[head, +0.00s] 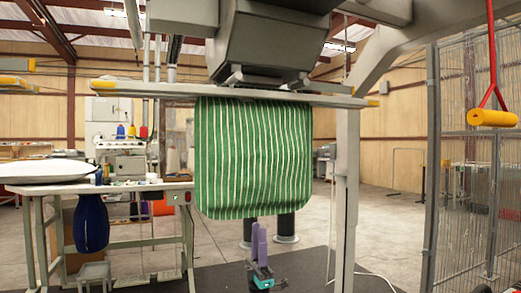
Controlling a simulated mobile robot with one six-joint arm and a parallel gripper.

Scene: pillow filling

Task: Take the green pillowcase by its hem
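The green pillowcase (253,155) with white stripes hangs below a grey hopper machine, its top at a horizontal bar. Its lower hem hangs free and looks slightly wavy. My gripper (259,228) has purple fingers pointing up from a dark and teal body. In the picture the fingertips are just below the lower hem, near its middle. I see no cloth between the fingers. The two fingers appear close together, seen at an angle, so their opening is unclear. How far the gripper is from the cloth in depth is also unclear.
The grey hopper (268,45) and the horizontal bar (335,100) are above the pillowcase. A support post (345,190) stands to its right. A work table (150,187) is at left. A mesh fence (475,215) and a yellow pull handle (493,118) are at right.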

